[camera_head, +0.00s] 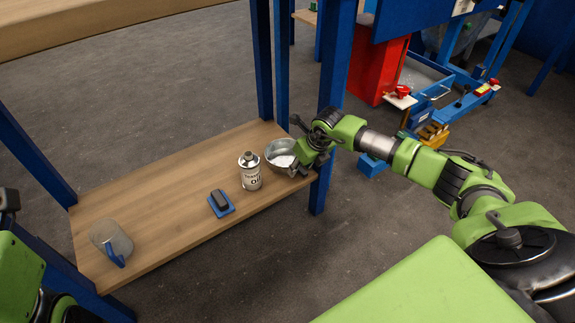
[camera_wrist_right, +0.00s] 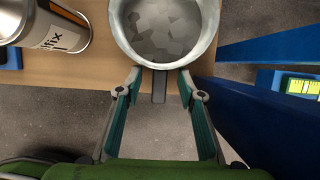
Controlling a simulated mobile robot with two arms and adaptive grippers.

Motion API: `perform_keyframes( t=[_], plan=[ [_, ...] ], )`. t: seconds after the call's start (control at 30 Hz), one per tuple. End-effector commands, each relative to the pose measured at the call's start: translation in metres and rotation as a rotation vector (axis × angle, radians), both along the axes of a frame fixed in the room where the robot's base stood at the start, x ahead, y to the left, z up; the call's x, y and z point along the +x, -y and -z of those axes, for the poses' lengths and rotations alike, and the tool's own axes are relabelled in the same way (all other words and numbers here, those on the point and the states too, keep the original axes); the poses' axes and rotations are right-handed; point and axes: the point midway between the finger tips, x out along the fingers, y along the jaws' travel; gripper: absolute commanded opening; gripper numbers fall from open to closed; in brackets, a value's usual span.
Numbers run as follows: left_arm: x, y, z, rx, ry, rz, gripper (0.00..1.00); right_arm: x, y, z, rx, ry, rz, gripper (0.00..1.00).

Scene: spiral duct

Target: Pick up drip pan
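The drip pan (camera_head: 281,150) is a round grey metal pan at the right end of the low wooden shelf. In the right wrist view the pan (camera_wrist_right: 165,28) fills the top middle, with grey patches inside and a short dark handle (camera_wrist_right: 159,88) pointing toward me. My right gripper (camera_head: 299,163) is at the pan's near right side. In the wrist view its fingers (camera_wrist_right: 160,80) are apart, one on each side of the handle, with gaps between. The fingertips are close to the pan's rim; contact cannot be told. My left gripper is not seen; only green arm parts show at the left edge.
A blue post (camera_head: 330,100) rises close behind my right gripper.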

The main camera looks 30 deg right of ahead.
Motion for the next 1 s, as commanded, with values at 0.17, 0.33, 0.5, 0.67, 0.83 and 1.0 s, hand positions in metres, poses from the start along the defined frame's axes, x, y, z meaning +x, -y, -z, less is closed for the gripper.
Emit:
perform_keyframes(
  t=[0.17,0.33,0.5,0.67,0.83,1.0],
  plan=[
    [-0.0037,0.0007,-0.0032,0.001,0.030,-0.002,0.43,0.0058,-0.0004,0.0153,0.000,0.000,0.001,0.35],
    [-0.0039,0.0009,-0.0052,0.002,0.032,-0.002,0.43,0.0062,-0.0003,0.0149,0.000,0.000,0.000,0.35],
    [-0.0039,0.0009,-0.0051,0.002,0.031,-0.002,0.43,0.0060,-0.0004,0.0147,0.000,0.000,0.000,0.12],
    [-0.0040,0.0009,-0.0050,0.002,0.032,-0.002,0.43,0.0059,-0.0004,0.0146,0.000,0.000,0.000,0.00],
    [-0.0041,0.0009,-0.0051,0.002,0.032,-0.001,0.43,0.0065,-0.0004,0.0140,0.000,0.001,0.000,0.00],
    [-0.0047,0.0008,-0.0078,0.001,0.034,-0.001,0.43,0.0070,-0.0010,0.0115,0.001,0.001,0.000,0.00]
  ],
)
